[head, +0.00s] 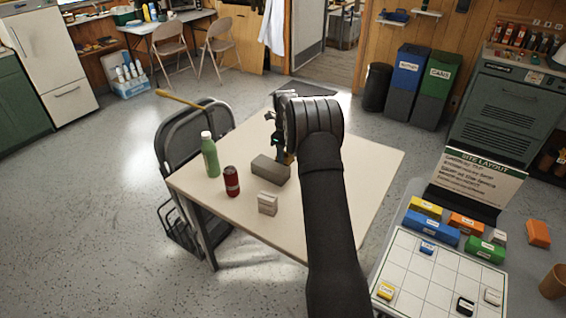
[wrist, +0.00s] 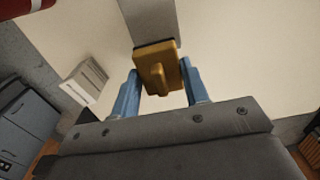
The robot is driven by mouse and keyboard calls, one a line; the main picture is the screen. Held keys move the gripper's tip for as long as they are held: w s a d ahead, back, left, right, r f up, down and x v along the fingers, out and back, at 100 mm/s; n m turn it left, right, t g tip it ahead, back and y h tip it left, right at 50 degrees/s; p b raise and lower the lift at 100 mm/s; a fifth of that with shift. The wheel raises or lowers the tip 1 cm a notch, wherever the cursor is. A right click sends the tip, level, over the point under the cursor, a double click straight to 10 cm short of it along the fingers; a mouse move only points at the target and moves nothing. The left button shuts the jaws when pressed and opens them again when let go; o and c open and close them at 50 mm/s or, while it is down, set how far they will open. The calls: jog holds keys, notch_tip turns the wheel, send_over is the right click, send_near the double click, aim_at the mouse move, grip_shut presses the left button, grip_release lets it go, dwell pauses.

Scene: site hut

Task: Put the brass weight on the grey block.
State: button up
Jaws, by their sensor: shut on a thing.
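The brass weight (wrist: 157,68) is between the two blue fingers of my gripper (wrist: 158,92) in the wrist view, and the gripper is shut on it. The grey block (wrist: 148,20) runs up from just beyond the weight, and the weight overlaps its near end in this view. In the head view the grey block (head: 270,170) lies on the table, with my gripper (head: 284,152) at its far right end. Only a sliver of the weight (head: 290,158) shows there, partly hidden by the arm. I cannot tell whether weight and block touch.
On the cream table (head: 365,160) stand a green bottle (head: 211,158), a red can (head: 231,182) and a small pale box (head: 268,204), all left of or in front of the block. A black folding chair (head: 175,135) stands at the table's left edge. The table's right side looks clear.

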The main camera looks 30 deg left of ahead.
jog(key=shift+a+f, duration=0.3)
jog(key=shift+a, duration=0.05)
jog(key=shift+f, duration=1.85)
jog(key=shift+f, duration=0.2)
jog(key=o, duration=1.3)
jog(key=shift+c, duration=0.2)
jog(key=shift+r, duration=0.1)
notch_tip(320, 180, up, 12)
jog(key=shift+r, duration=0.1)
